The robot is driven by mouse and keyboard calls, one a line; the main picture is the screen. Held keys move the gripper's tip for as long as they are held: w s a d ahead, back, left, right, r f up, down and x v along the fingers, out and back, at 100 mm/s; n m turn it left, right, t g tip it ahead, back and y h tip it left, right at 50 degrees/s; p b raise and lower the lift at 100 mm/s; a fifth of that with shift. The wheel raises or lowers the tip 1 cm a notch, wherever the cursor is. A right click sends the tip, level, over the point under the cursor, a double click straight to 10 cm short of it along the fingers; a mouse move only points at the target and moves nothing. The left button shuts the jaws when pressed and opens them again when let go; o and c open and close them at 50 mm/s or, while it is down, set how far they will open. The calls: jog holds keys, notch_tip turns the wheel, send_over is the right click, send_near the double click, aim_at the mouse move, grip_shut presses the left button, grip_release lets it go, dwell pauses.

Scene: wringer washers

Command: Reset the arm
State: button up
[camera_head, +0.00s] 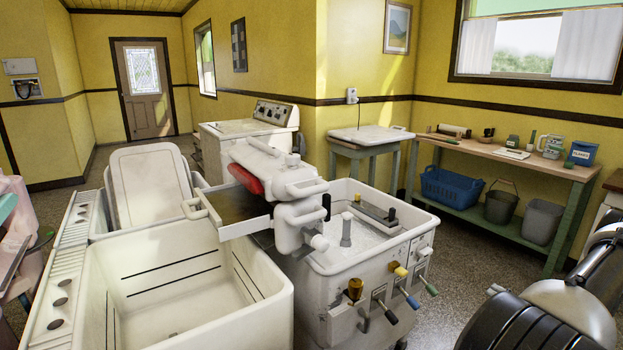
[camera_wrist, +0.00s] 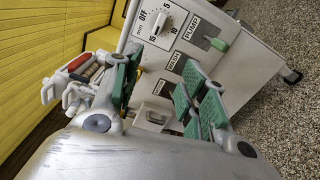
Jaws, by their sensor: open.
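My gripper (camera_wrist: 165,75) shows in the wrist view, its two green-padded fingers apart with nothing held between them. Beyond the fingers is a white washer (camera_wrist: 258,75) with a round timer dial (camera_wrist: 162,22) marked OFF and labels reading PUMP and WASH. A green-tipped lever (camera_wrist: 222,43) sticks out by the PUMP label. I cannot tell whether a finger touches the washer. The gripper does not show in the head view; part of my arm is at the lower right there.
A wringer washer (camera_head: 343,262) with coloured levers stands mid-picture beside a white double tub (camera_head: 265,300). A workbench (camera_head: 500,153) with a blue basket (camera_head: 452,188) and two buckets below lines the right wall. Speckled floor lies open between washer and bench.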

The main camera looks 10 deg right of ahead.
jog(key=s+a+f+n+g+y, duration=0.2)
jog(key=s+a+f+n+g, duration=0.15)
jog(key=s+a+n, duration=0.2)
jog(key=s+a+r+n+g+y, duration=0.2)
jog(key=s+a+r+n+g, duration=0.3)
jog(key=n, duration=0.6)
jog(key=s+a+r+n+g+h, duration=0.1)
jog(key=s+a+r+n+h, duration=0.1)
jog(key=a+r+n, duration=0.6)
jog(key=s+a+r+n+g+h, duration=0.1)
jog(key=s+a+r+n+h, duration=0.2)
jog(key=r+n, duration=1)
jog(key=s+a+r+n+g+h, duration=0.1)
jog(key=s+a+r+n+h, duration=0.2)
jog(key=a+r+n, duration=0.7)
jog(key=a+r+h, duration=0.2)
jog(key=a+r, duration=0.1)
jog(key=r, duration=0.7)
jog(key=shift+a+g+h, duration=0.2)
jog(key=shift+g+h, duration=0.1)
jog(key=shift+g, duration=0.05)
jog(key=shift+o, duration=0.2)
